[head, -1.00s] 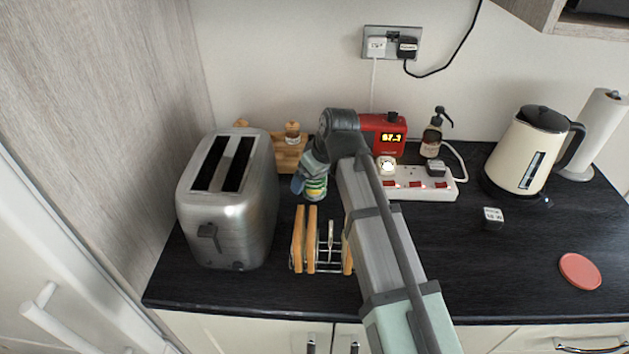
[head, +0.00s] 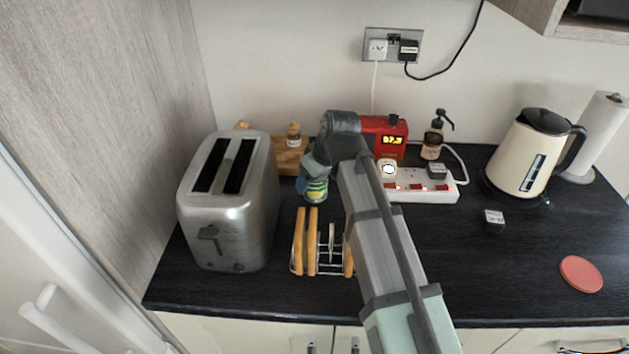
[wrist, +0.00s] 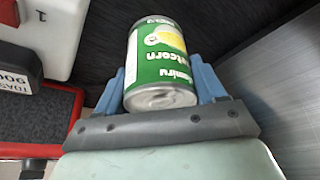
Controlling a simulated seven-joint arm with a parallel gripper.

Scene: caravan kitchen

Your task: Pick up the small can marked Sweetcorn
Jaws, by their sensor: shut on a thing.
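The small can (wrist: 163,60) is green, white and yellow, and "corn" reads upside down on its label in the wrist view. My gripper (wrist: 158,85) has its blue fingers on both sides of the can and is shut on it. In the head view the can (head: 317,190) is partly hidden by my gripper (head: 308,184). It is at the worktop between the toaster and the power strip. I cannot tell whether its base touches the worktop.
A silver toaster (head: 228,205) stands close on the left. A toast rack (head: 312,240) with toast is in front. Behind are a wooden stand (head: 288,155) and a red clock (head: 383,128). A white power strip (head: 425,188) lies right. The worktop's right middle is mostly clear.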

